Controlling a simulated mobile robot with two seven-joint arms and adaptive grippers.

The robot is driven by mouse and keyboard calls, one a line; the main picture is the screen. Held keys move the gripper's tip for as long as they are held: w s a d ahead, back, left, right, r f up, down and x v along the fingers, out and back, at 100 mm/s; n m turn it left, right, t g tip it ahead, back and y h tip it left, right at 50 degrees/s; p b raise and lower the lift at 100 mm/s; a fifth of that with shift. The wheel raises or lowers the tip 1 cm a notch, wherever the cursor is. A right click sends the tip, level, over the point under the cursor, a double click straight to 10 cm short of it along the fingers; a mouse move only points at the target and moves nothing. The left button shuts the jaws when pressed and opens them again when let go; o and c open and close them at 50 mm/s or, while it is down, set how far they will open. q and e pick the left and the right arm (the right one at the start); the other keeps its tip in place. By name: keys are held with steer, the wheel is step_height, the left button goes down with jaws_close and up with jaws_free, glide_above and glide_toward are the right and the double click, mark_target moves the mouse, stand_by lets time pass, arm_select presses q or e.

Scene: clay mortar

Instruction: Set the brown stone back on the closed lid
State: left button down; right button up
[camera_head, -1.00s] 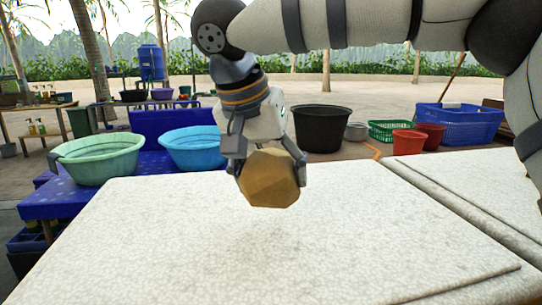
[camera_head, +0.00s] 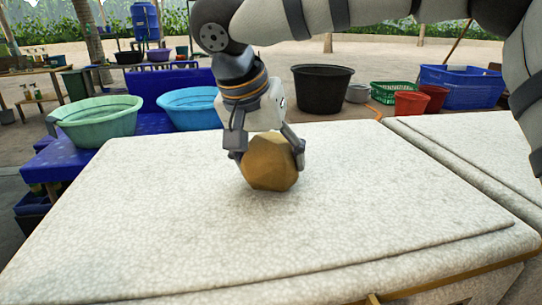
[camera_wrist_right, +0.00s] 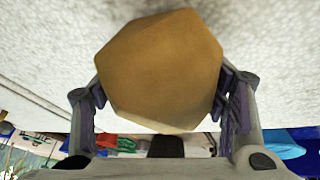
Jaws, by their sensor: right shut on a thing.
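The brown stone (camera_head: 270,163) is a faceted, yellowish-brown lump over the middle of the closed white lid (camera_head: 170,230). My right gripper (camera_head: 268,150) is shut on it, with one finger on each side, and points down. In the right wrist view the stone (camera_wrist_right: 160,68) fills the space between the two fingers of the gripper (camera_wrist_right: 162,105). The stone's underside is at or very near the lid surface; I cannot tell for sure whether it touches. My left gripper is not in view.
A second white lid (camera_head: 480,150) lies to the right across a narrow gap. Behind stand a green basin (camera_head: 95,122), a blue basin (camera_head: 188,108), a black tub (camera_head: 321,90), red buckets (camera_head: 411,103) and a blue crate (camera_head: 462,86). The lid around the stone is clear.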

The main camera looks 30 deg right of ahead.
steer(key=shift+s+a+f, duration=0.1)
steer(key=shift+f, duration=0.35)
stand_by(0.6)
steer(key=o, duration=2)
steer(key=shift+o, duration=0.5)
steer(key=shift+f, duration=0.15)
steer(key=shift+o, duration=0.8)
step_height(320, 180, up, 10)
steer(key=shift+r, duration=0.1)
